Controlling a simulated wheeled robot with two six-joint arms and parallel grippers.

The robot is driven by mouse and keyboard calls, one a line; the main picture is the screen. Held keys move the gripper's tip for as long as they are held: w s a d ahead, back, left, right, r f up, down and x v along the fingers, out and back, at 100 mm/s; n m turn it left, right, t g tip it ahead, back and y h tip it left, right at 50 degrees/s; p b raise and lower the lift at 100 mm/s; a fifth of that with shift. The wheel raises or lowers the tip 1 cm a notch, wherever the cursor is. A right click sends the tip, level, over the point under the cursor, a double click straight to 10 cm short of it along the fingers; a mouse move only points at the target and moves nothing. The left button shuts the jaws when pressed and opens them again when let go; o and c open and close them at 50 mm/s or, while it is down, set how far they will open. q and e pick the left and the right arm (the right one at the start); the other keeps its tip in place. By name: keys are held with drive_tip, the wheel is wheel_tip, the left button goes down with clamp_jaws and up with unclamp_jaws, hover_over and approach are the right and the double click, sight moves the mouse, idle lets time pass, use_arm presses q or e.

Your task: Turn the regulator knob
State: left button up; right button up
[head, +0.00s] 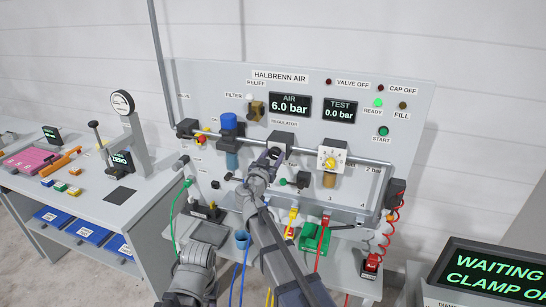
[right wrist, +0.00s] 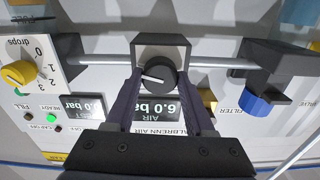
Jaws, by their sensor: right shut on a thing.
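The regulator (head: 280,140) is a black block on the air pipe, below the REGULATOR label in the head view. Its round black knob (right wrist: 155,77) with a white pointer line shows in the right wrist view. My right gripper (head: 271,156) reaches the regulator from the front. In the right wrist view its two fingers (right wrist: 155,85) are shut on the knob, one at each side. The arm and gripper hide most of the knob in the head view. The AIR display (head: 290,106) reads 6.0 bar. My left gripper does not show.
A blue-capped filter (head: 229,123) hangs left of the regulator, and a white dial with a yellow knob (head: 331,161) stands to its right. The TEST display (head: 340,111) reads 0.0 bar. The green READY lamp (head: 378,103) is lit. Coloured hoses and a green block (head: 314,238) lie below.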

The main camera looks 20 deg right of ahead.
clamp_jaws()
drive_tip(key=shift+n, duration=0.3)
